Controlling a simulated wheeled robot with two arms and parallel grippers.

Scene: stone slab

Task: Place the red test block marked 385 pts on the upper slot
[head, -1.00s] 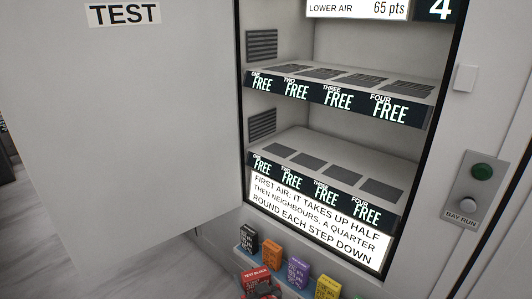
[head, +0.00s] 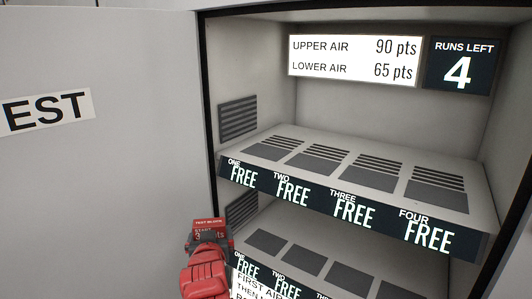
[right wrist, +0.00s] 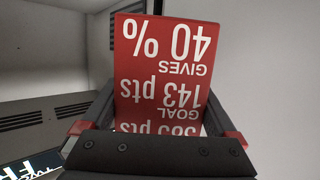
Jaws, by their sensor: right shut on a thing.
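The red test block (head: 212,224) is held by my right gripper (head: 208,240) at the lower left of the cabinet opening, in front of the lower shelf's left end. In the right wrist view the block (right wrist: 160,65) fills the middle, its red face reading upside down "40 %", "GIVES", "143 pts", "GOAL" and a partly cut pts line. The right gripper's jaws (right wrist: 155,130) are shut on its sides. The upper shelf (head: 290,140) has slots ONE to FOUR, each labelled FREE, with grey vent pads. The lower shelf (head: 262,224) is partly hidden. My left gripper is not in view.
The open cabinet door (head: 110,180) stands on the left, close to the block. A lit sign (head: 353,58) reads upper air 90 pts, lower air 65 pts. A dark display (head: 458,66) shows runs left 4. The space above the upper shelf is clear.

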